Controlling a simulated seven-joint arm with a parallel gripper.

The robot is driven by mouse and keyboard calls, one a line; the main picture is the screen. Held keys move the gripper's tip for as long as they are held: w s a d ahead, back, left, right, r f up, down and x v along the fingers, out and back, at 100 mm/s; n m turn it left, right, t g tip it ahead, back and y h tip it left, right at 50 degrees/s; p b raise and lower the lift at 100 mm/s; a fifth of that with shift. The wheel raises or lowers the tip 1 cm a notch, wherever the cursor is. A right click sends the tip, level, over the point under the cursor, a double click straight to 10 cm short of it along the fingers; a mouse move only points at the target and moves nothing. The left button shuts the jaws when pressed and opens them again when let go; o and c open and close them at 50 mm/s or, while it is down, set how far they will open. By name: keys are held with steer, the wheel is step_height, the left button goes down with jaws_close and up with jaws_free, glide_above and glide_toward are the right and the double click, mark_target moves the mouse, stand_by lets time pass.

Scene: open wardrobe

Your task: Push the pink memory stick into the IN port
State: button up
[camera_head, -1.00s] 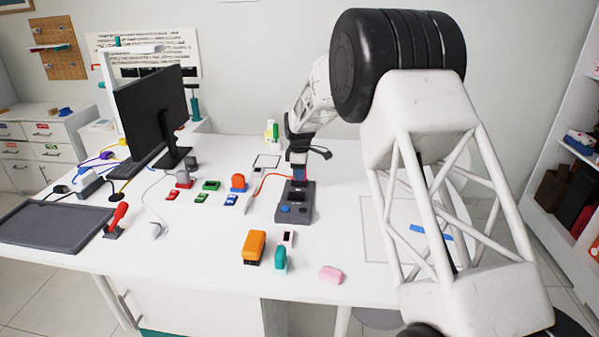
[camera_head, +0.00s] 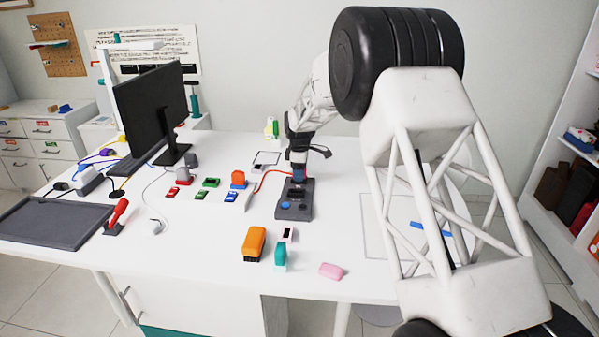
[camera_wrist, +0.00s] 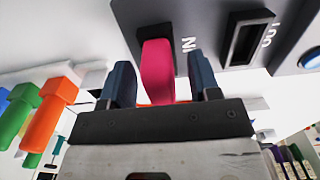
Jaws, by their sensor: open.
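The pink memory stick (camera_wrist: 158,72) stands between my two fingers in the wrist view, with its far end at the black mouth of the IN port (camera_wrist: 155,31). I cannot tell how deep it sits. My gripper (camera_wrist: 162,82) is open, with a gap between each dark blue finger and the stick. The OUT port (camera_wrist: 247,40), beside it on the grey device, looks empty. In the head view my gripper (camera_head: 299,164) is over the back part of the grey device (camera_head: 294,211); the fingers largely hide the stick there.
A blue button (camera_head: 286,205) is on the device front. An orange stamp-like block (camera_head: 254,241), a teal block (camera_head: 280,256) and a pink block (camera_head: 331,270) lie in front. Small coloured sticks (camera_head: 207,184) lie left, near the monitor (camera_head: 151,112). The front right tabletop is mostly clear.

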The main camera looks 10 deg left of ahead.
steer(key=shift+r, duration=3.85)
steer(key=shift+s+d+r, duration=0.15)
steer(key=shift+r, duration=0.05)
steer(key=s+d+r+m, duration=0.3)
steer(key=s+d+r, duration=0.25)
steer(key=s, duration=0.35)
steer(key=s+d+r+m+t, duration=0.1)
steer(key=s+d+r+m, duration=0.2)
steer(key=s+d+r, duration=0.35)
steer(key=s+d+r+m, duration=0.3)
steer(key=s+d, duration=0.4)
steer(key=s, duration=0.4)
steer(key=s+d+f+m, duration=0.1)
steer(key=s+d+m, duration=0.2)
steer(key=s, duration=0.8)
steer(key=s+d+f+m+t, duration=0.1)
steer(key=s+d+f+m, duration=0.1)
steer(key=s, duration=0.9)
steer(key=s+d+f+m, duration=0.2)
steer(key=s+d+m, duration=0.2)
steer(key=s, duration=0.8)
steer(key=shift+d+f+t, duration=0.2)
steer(key=shift+d+t, duration=0.1)
steer(key=shift+d, duration=0.5)
